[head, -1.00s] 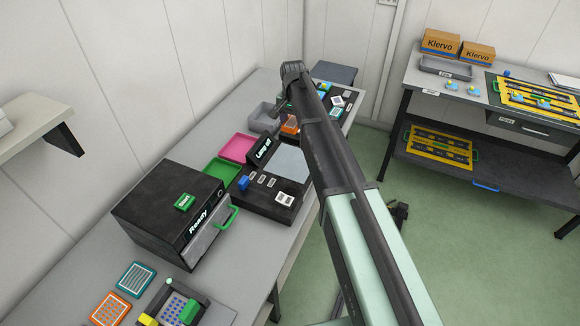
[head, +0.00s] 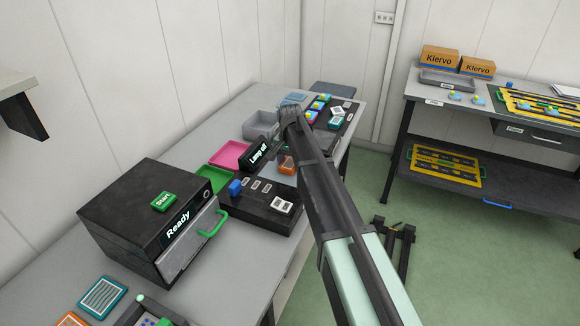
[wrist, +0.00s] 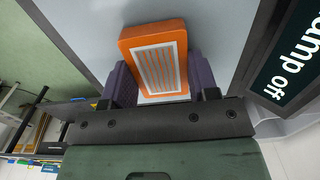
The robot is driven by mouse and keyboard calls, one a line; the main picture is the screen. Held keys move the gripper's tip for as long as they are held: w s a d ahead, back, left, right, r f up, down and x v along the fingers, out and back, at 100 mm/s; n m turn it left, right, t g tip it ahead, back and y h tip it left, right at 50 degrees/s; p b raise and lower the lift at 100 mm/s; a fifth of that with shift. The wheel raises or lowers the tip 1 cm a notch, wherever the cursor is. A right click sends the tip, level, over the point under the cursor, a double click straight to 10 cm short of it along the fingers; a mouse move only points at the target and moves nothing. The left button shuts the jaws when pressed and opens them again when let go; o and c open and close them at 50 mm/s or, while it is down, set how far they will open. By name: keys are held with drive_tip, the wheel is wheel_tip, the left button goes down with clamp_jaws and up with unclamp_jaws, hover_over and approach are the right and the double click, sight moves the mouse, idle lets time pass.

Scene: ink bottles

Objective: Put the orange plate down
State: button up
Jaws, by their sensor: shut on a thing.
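The orange plate (wrist: 155,60), with a white panel of orange stripes, is between the two dark purple fingers of my gripper (wrist: 160,78) in the wrist view. The gripper is shut on it. In the head view the orange plate (head: 287,165) shows just left of my arm, right of the "Lamp off" sign (head: 258,155), above the pale pad of the black device. My arm hides most of the pad and the fingers in that view. I cannot tell whether the plate touches the pad. The sign also shows close at the right in the wrist view (wrist: 295,55).
A pink tray (head: 230,155), a green tray (head: 213,180) and a grey bin (head: 262,125) stand left of the device. A black "Ready" box (head: 150,220) is nearer. Another orange plate (head: 70,320) and a teal plate (head: 102,296) lie at the front.

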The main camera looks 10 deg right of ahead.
sight(290, 163)
drive_tip(key=shift+f, duration=0.2)
drive_tip(key=o, duration=1)
wheel_tip(290, 163, up, 13)
drive_tip(key=p, duration=1.2)
drive_tip(key=s+n, duration=0.2)
drive_tip(key=s, duration=0.8)
drive_tip(key=s+n, duration=0.2)
drive_tip(key=s, duration=0.9)
drive_tip(key=s+n, duration=0.3)
drive_tip(key=s, duration=0.8)
drive_tip(key=shift+f, duration=0.25)
